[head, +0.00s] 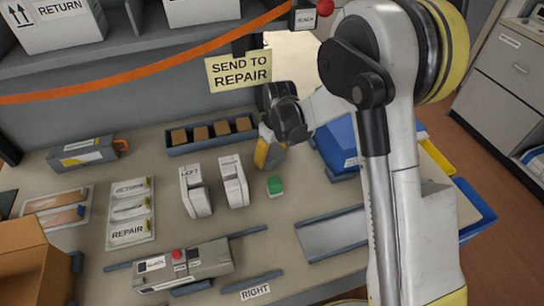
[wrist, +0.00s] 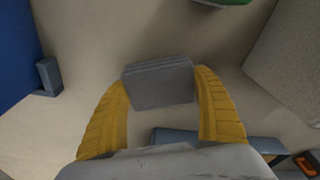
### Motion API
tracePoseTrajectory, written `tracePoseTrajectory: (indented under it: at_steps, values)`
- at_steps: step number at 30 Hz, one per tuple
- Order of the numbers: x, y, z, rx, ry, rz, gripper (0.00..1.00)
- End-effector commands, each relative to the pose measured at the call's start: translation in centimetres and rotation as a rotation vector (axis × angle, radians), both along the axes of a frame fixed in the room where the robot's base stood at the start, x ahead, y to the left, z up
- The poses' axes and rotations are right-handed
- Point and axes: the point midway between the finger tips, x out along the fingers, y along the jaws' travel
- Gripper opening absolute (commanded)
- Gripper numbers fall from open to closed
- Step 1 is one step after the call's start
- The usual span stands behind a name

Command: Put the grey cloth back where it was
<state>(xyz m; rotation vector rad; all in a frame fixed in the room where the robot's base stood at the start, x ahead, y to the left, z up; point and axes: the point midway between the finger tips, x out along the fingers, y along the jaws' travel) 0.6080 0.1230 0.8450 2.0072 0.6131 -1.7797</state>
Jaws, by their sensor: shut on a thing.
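The grey cloth (wrist: 158,82) is a small folded pad, seen in the wrist view between the two yellow fingers of my gripper (wrist: 160,90). The fingers are shut on its two sides. In the head view my gripper (head: 270,152) is over the rear middle of the bench, in front of the right end of the tray of brown blocks; I cannot make out the cloth there. The wrist view does not show clearly how high the cloth is above the bench.
A green-topped block (head: 274,186) and two white upright units (head: 195,192) stand in front of my gripper. A blue bin (head: 340,142) stands to its right. The block tray (head: 205,143) lies behind. A grey plate (head: 335,234) lies front right. Bare bench surrounds the green block.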

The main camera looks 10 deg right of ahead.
Motion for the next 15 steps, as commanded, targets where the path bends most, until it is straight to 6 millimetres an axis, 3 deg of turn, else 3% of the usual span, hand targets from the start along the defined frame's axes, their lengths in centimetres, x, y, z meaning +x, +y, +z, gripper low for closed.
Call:
tracePoseTrajectory:
  at_steps: [7,8,9,15]
  values:
    - [0.0,0.0,-0.37,0.0,0.0,0.0,0.46]
    - [-0.01,0.0,-0.26,0.0,0.0,0.0,0.83]
    - [-0.01,-0.01,-0.22,0.0,0.0,0.0,0.95]
    - [-0.01,0.0,-0.19,0.0,0.0,0.0,0.98]
